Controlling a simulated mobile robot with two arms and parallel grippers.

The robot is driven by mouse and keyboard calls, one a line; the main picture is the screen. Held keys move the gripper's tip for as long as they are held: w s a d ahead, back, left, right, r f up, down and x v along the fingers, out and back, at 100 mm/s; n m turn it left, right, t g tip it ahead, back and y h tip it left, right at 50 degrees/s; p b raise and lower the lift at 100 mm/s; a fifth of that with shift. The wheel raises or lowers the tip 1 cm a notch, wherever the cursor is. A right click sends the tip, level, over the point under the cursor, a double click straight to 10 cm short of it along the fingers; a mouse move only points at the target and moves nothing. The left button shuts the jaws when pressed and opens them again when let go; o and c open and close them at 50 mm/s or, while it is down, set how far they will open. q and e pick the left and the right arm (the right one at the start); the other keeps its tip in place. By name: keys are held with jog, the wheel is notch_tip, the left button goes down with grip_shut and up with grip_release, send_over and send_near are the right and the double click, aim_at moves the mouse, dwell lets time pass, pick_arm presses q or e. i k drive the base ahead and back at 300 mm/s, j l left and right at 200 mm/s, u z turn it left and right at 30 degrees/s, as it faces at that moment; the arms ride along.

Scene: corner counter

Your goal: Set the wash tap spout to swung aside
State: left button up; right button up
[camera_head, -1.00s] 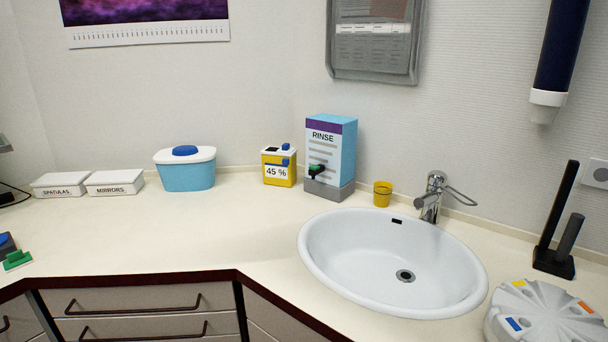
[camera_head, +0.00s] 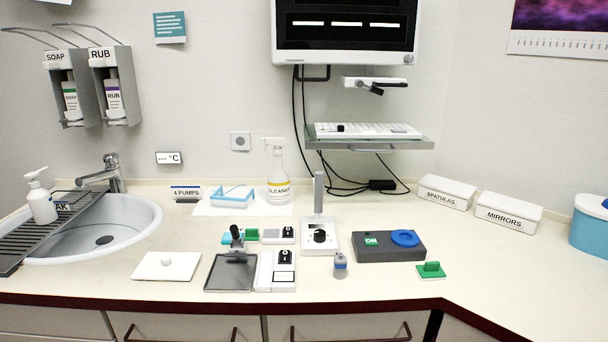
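A chrome tap (camera_head: 114,173) stands at the back of the round white sink (camera_head: 140,232) at the far left. Its spout (camera_head: 92,179) points left, over the back part of the basin. A lever sits on top of the tap body. No label on the tap can be seen, so I cannot tell by name whether it is the wash tap. Neither of my grippers is in view.
A dark draining rack (camera_head: 48,232) with a white pump bottle (camera_head: 41,202) covers the sink's left side. Soap and rub dispensers (camera_head: 118,85) hang above. A white board (camera_head: 167,267) lies right of the sink. Several devices fill the middle counter.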

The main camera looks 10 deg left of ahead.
aim_at(81, 181)
jog(key=j+u, duration=0.2)
jog(key=u, duration=0.3)
jog(key=j+u, duration=0.15)
jog(key=u, duration=0.35)
jog(key=j+u, duration=0.15)
jog(key=u, duration=0.3)
jog(key=i, duration=0.05)
